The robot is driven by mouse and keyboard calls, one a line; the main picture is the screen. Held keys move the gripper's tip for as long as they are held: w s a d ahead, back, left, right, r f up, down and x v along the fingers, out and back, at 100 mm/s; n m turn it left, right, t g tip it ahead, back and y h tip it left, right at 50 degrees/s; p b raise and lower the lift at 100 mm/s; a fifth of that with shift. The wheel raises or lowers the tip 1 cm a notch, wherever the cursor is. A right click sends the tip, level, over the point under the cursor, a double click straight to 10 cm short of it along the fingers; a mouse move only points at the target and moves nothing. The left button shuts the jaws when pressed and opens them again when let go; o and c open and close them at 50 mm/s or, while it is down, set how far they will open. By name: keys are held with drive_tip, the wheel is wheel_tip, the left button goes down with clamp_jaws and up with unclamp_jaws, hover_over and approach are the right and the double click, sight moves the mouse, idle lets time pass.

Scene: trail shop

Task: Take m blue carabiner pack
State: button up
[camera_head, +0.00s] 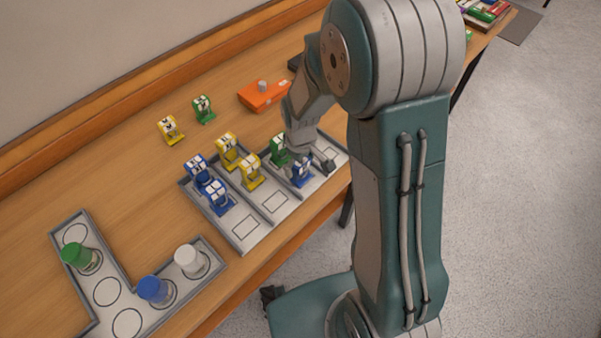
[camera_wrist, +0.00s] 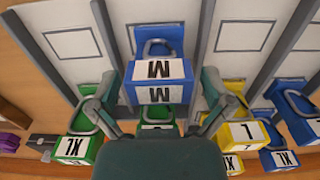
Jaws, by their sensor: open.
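The blue carabiner pack marked M (camera_wrist: 158,95) stands in the middle of the wrist view, with white labels and a metal carabiner loop. My gripper (camera_wrist: 157,82) is open, with one finger on each side of the M pack. A gap shows between the pack and each finger. In the head view my gripper (camera_head: 314,158) is right at this pack and partly hidden by my arm.
Green packs (camera_wrist: 75,148) stand left and behind the M pack. A yellow L pack (camera_wrist: 241,132) and blue packs (camera_wrist: 303,126) stand to the right. An orange box (camera_head: 262,96) lies farther back. A second tray (camera_head: 107,291) holds several bottles.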

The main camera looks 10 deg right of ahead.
wheel_tip(320, 180, down, 2)
drive_tip(key=shift+f, duration=0.2)
drive_tip(key=c, duration=1)
drive_tip(key=shift+s, duration=0.1)
